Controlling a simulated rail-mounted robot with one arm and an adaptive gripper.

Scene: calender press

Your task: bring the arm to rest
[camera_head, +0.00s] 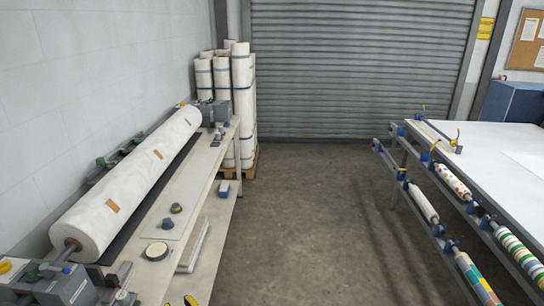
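Neither my arm nor my gripper shows in the head camera view, so I cannot see its pose or whether it is open. The view looks down an aisle of bare concrete floor (300,235) towards a closed grey roller shutter (360,70).
A long bench (205,165) along the left wall carries a large white roll (125,185). Wrapped rolls (242,100) stand on a pallet behind it. At right, a white table (500,150) has rails with patterned rolls (515,250) jutting along its aisle side. The aisle between is clear.

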